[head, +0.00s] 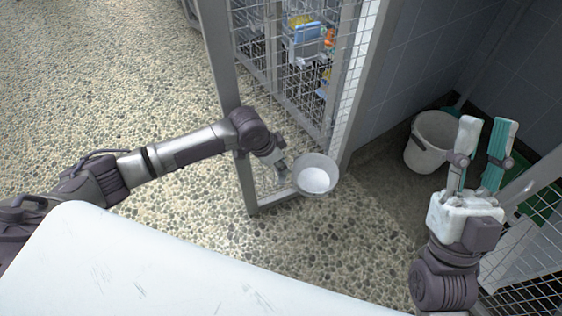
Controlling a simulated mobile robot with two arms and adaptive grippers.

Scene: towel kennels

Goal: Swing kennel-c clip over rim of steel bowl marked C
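A round steel bowl (318,175) with a pale inside is by the foot of the open mesh gate. No letter is readable on it, and I cannot make out a clip. My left gripper (281,164) reaches in from the left and its end meets or overlaps the bowl's left rim. Its fingers are small and partly hidden, so I cannot tell whether they grip the rim. My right gripper (484,138) is at the right, well apart from the bowl. Its two fingers point up and stand open, with nothing between them.
The metal gate frame (222,65) and wire mesh stand close behind my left gripper. A white bucket (431,140) stands on the kennel floor behind my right gripper. More mesh is at the lower right. Pebbled floor (110,70) is clear at the left.

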